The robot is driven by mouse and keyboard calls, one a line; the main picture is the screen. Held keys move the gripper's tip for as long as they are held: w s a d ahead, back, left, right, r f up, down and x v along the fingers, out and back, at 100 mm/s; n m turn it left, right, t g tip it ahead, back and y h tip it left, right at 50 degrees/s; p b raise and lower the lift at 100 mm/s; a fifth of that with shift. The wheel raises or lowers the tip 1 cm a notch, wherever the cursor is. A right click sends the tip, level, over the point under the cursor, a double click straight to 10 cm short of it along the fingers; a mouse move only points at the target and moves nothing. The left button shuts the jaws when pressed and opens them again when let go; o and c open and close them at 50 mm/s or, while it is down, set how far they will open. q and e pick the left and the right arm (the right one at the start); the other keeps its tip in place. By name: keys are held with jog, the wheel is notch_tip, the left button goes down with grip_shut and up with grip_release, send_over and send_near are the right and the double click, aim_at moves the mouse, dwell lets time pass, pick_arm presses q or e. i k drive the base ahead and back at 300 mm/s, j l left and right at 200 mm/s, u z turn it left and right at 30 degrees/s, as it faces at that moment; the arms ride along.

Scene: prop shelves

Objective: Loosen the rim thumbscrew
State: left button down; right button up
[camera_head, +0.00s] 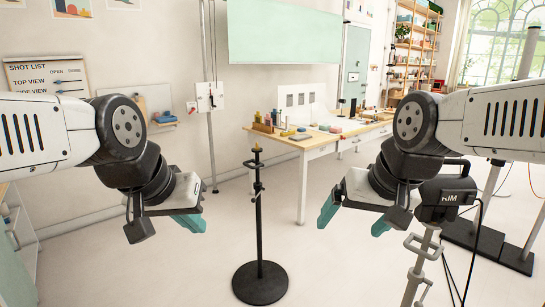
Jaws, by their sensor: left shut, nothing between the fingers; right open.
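A black lamp head marked "RIM" (448,197) stands at the right, on top of a grey metal stand (417,270). Small knobs and handles stick out from the stand's upper part below the lamp; I cannot tell which one is the rim thumbscrew. My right gripper (353,222) is open and empty, with its teal fingers apart, to the left of the lamp and stand. My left gripper (190,222) is shut and empty at the left, well away from the rim stand. The lamp partly overlaps my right wrist in view.
A black stand with a round base (260,285) rises in the middle between my grippers. A wooden-topped table (305,143) with small props stands behind it. Black cables (453,280) hang beside the rim stand. Another stand with a dark base (487,246) is at the far right.

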aim_at(442, 223)
jog(key=z, duration=1.35)
